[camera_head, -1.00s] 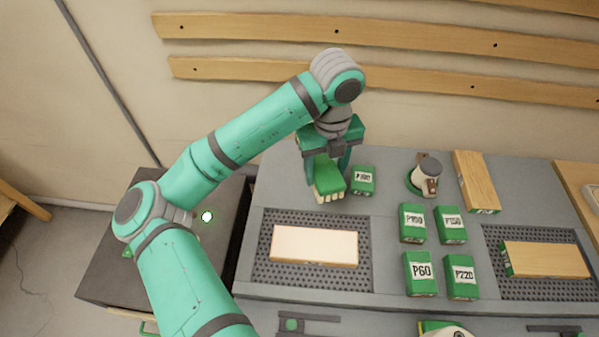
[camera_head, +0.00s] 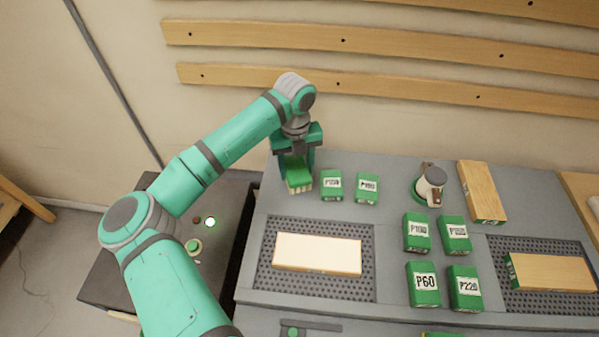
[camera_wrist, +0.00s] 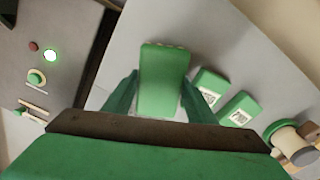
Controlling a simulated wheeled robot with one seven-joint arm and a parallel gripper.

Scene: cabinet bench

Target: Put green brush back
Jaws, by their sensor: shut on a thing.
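The green brush (camera_head: 298,174) has a green back and pale bristles along its lower edge. My gripper (camera_head: 296,160) is shut on it at the back left of the grey bench, just left of two green labelled blocks. In the wrist view the green brush (camera_wrist: 163,80) sits between the two fingers of my gripper (camera_wrist: 160,98), bristle tips showing at its far edge. I cannot tell whether the bristles touch the bench top.
Two green blocks (camera_head: 331,185) (camera_head: 367,188) stand close right of the brush. A pale board (camera_head: 317,254) lies on a perforated mat (camera_head: 365,285). Right are a sander (camera_head: 430,186), several grit blocks (camera_head: 422,284) and wooden boards (camera_head: 481,192). A dark side cabinet (camera_head: 140,255) with buttons stands left.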

